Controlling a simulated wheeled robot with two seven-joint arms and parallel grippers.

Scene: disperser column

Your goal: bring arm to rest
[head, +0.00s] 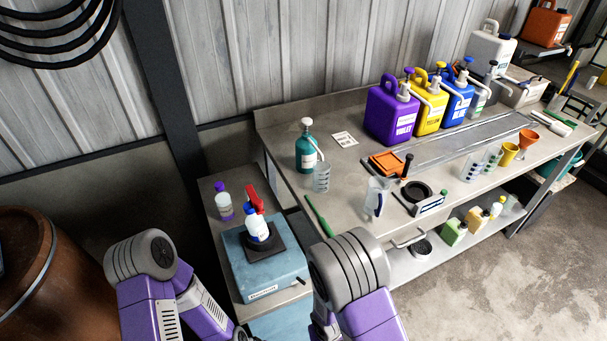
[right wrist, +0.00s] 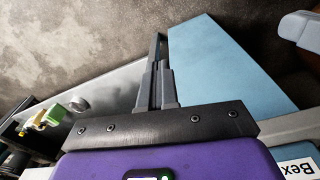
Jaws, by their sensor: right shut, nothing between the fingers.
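In the right wrist view my right gripper (right wrist: 157,70) has its grey fingers together with nothing between them. They show against the concrete floor and beside a light blue surface. In the head view my right arm (head: 350,275) comes up at the bottom centre, in front of the bench, and its gripper cannot be seen. My left arm (head: 145,270) is at the lower left, beside a blue cabinet. Its gripper is out of view.
The steel bench (head: 275,150) behind holds a teal pump bottle (head: 306,150), a clear jug (head: 376,198) and coloured canisters (head: 392,110). A brown barrel (head: 35,270) stands left. Floor is free at right.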

